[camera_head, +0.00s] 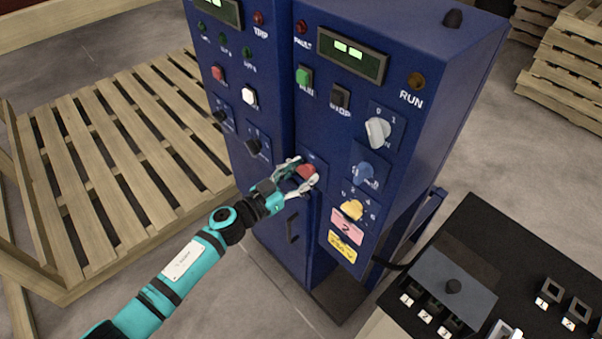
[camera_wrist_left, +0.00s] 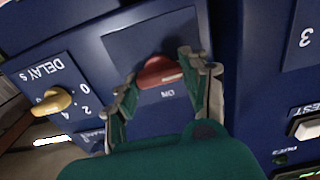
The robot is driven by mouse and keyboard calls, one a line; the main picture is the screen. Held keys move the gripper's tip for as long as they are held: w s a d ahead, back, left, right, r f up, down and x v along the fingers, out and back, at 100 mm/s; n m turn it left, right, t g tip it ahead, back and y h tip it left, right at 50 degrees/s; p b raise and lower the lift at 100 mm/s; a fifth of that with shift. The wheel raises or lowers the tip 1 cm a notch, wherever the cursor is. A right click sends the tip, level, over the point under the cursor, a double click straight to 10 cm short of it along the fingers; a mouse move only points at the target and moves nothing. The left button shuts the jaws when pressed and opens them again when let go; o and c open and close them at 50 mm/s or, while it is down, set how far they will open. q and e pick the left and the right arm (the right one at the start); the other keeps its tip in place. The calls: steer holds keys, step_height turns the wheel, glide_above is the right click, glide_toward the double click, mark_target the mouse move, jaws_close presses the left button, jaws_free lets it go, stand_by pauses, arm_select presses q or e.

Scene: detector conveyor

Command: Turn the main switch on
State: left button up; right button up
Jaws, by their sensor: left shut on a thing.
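The main switch (camera_head: 306,171) is a red rotary knob on the front of the blue control cabinet. It also shows in the left wrist view (camera_wrist_left: 160,72), upside down, with the word "ON" printed beside it. My left gripper (camera_head: 298,178) is at the knob with one finger on either side and is shut on it. In the left wrist view its fingers (camera_wrist_left: 164,88) flank the red knob. The fingers partly hide the knob's ends. My right gripper is not in view.
A black control desk (camera_head: 500,245) stands at lower right. Wooden pallets (camera_head: 110,160) lie at left.

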arm_select(q)
steer(key=shift+c, duration=1.2)
steer(key=shift+m, duration=0.3)
steer(key=m, duration=0.8)
steer(key=shift+s+d+f+b, duration=0.1)
steer(key=shift+b, duration=0.25)
steer(key=m+b, duration=0.1)
steer(key=m, duration=0.4)
steer(key=shift+f, duration=0.1)
steer(key=shift+m+b, duration=0.7)
steer(key=shift+m, duration=1.4)
